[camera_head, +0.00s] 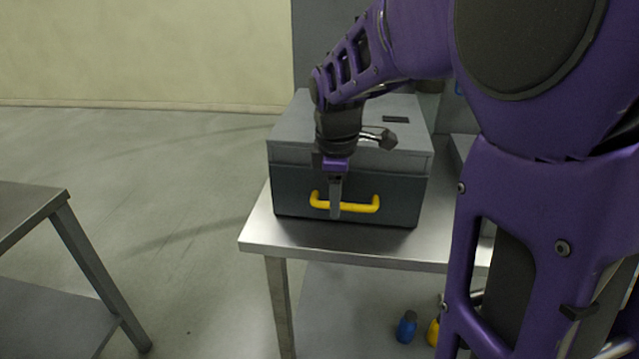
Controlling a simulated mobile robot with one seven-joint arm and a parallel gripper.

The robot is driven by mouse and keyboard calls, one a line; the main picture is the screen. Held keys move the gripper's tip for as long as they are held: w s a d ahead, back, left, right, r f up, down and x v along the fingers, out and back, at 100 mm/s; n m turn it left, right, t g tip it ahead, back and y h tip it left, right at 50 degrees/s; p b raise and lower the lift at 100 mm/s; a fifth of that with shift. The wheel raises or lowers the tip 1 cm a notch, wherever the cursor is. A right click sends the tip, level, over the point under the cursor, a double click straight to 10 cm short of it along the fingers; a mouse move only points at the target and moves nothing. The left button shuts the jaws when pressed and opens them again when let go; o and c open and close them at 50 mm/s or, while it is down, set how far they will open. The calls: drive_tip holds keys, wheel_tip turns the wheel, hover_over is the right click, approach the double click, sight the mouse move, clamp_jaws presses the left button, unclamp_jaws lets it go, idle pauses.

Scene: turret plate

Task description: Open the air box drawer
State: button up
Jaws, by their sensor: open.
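The air box (290,153) is a grey box on a metal table, with a dark grey drawer front (400,197) facing me. The drawer looks closed, flush with the box. A yellow handle (366,207) runs across the drawer front. My gripper (335,212) is open and points down at the handle, with a finger in front of the handle's middle. Whether the other finger is behind the handle is hidden, and so is whether they touch. My purple arm covers part of the box's top and the area to its right.
The metal table (345,245) has a narrow bare strip in front of the box. Blue (406,327) and yellow (433,332) items lie on its lower shelf. Another metal table (30,215) stands at the left, with open floor between.

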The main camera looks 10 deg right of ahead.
clamp_jaws()
idle(0.3)
idle(1.2)
